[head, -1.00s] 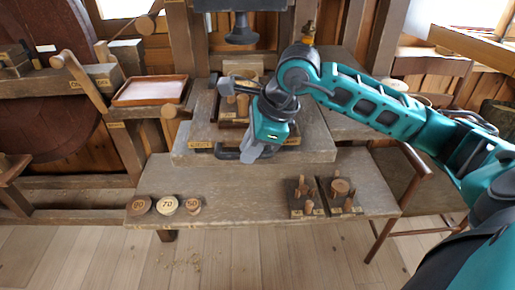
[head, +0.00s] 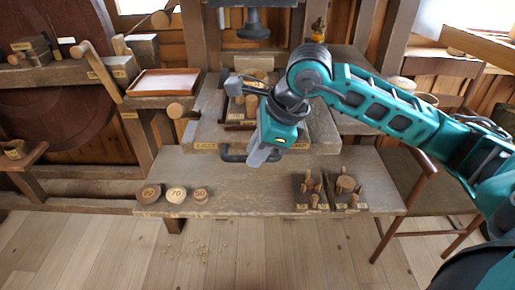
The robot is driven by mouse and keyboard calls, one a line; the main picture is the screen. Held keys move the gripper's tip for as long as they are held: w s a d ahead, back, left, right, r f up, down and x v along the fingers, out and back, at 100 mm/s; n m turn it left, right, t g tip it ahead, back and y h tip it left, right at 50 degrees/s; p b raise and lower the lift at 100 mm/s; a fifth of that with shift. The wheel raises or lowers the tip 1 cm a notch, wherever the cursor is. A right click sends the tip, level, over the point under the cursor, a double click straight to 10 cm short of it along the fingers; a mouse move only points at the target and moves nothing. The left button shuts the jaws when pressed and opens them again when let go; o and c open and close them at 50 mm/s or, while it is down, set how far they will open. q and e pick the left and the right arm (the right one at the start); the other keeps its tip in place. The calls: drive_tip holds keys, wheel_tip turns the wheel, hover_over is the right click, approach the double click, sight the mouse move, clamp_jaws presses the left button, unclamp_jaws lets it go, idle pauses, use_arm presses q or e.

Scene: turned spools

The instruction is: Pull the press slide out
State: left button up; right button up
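The press slide (head: 205,146) is a wooden board with small labels on its front edge, lying on the press bed under the dark press head (head: 253,25). Wooden turned pieces (head: 236,105) stand on it. A dark bar handle (head: 232,158) juts from its front. My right gripper (head: 258,158) reaches down from the right at the handle's right part. Its grey fingers look closed around the bar, though they hide that part of it. The slide's front sits close to the bed's front edge. My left gripper is not in view.
Below the press, a lower bench holds numbered discs (head: 176,194) at left and dark peg blocks (head: 329,190) at right. Its middle is clear. A reddish tray (head: 164,83) lies on a shelf at left. A chair (head: 420,165) stands at right.

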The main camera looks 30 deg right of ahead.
drive_tip(key=o, duration=0.4)
drive_tip(key=shift+r, duration=0.1)
drive_tip(key=v, duration=1.2)
drive_tip(key=shift+s+d+r+p, duration=0.15)
drive_tip(key=shift+r+p, duration=0.2)
drive_tip(key=shift+p, duration=0.05)
